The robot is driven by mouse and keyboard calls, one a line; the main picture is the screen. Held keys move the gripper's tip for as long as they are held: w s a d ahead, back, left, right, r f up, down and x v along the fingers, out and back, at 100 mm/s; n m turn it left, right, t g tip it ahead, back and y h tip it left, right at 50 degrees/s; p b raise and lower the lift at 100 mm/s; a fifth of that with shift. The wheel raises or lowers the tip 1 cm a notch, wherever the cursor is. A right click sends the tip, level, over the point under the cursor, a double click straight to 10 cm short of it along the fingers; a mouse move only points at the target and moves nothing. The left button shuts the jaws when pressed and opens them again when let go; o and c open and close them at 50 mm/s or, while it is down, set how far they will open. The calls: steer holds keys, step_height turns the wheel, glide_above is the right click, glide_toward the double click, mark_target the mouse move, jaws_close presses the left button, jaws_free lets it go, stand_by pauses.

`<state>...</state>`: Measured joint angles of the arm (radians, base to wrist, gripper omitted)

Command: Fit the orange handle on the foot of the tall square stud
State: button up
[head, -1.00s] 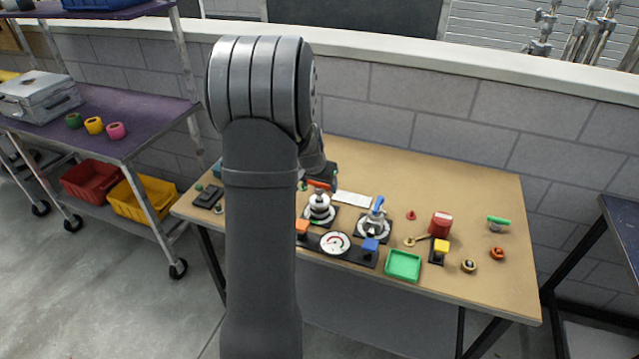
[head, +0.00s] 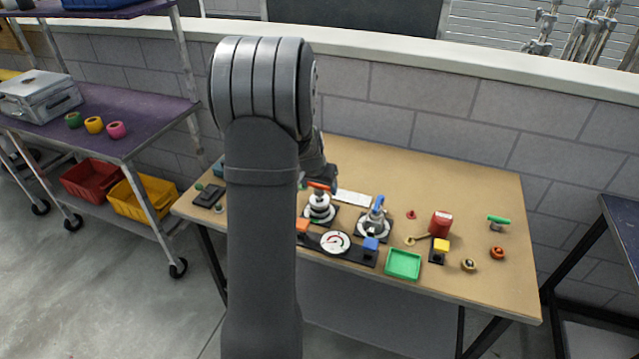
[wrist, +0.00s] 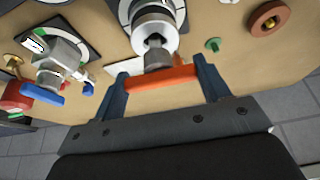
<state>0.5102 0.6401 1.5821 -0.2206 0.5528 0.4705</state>
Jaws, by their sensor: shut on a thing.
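My gripper (wrist: 161,82) is shut on the orange handle (wrist: 150,86), with one dark finger at each end of the bar. The handle also shows in the head view (head: 319,186), lying crosswise just above a silver round fitting (head: 319,208) on a dark plate. In the wrist view the fitting (wrist: 154,28) is directly beyond the handle, with a narrower metal piece (wrist: 156,58) between them. I cannot tell whether handle and fitting touch. The square stud and its foot are not clearly visible. My arm hides part of the bench in the head view.
A dial (head: 335,243), a green tray (head: 403,265) and a red block (head: 440,224) are nearby. The bench's (head: 455,185) back right is mostly clear.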

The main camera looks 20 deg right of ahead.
steer(key=shift+f, duration=0.25)
stand_by(0.4)
steer(key=shift+f, duration=0.3)
steer(key=shift+f, duration=0.55)
stand_by(1.1)
steer(key=o, duration=1.2)
steer(key=shift+o, duration=0.2)
steer(key=shift+r, duration=3.8)
steer(key=shift+f, duration=0.1)
step_height(320, 180, down, 7)
steer(key=shift+f, duration=0.15)
